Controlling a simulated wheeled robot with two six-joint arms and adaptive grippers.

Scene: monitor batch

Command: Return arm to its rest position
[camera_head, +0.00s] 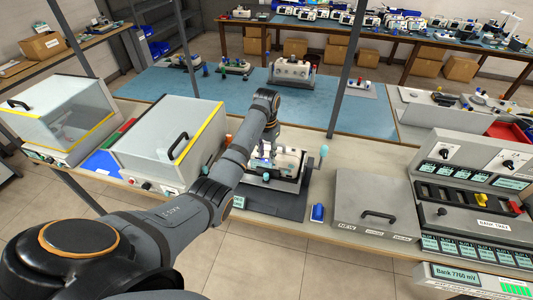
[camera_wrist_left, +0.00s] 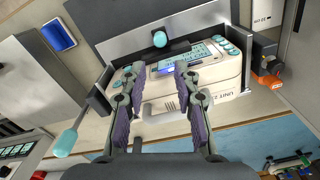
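My left arm (camera_head: 175,210) reaches in from the lower left of the head view, with its wrist bent down over the bench. The left gripper (camera_wrist_left: 159,72) is open, its two purple-padded fingers spread apart above a white monitor unit (camera_wrist_left: 228,72). The monitor unit (camera_head: 289,162) sits in a dark grey fixture (camera_head: 280,200) with teal-tipped levers. Nothing is visibly held between the fingers. In the head view the gripper is largely hidden by my wrist and merges with the unit. My right gripper is not in view.
Two clear-walled boxes (camera_head: 168,135) with handles stand left of the fixture. A blue object (camera_head: 318,212) lies right of it. A grey lidded box (camera_head: 375,200) and a battery test bank (camera_head: 470,185) stand further right. A grey post (camera_head: 346,70) rises behind the fixture.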

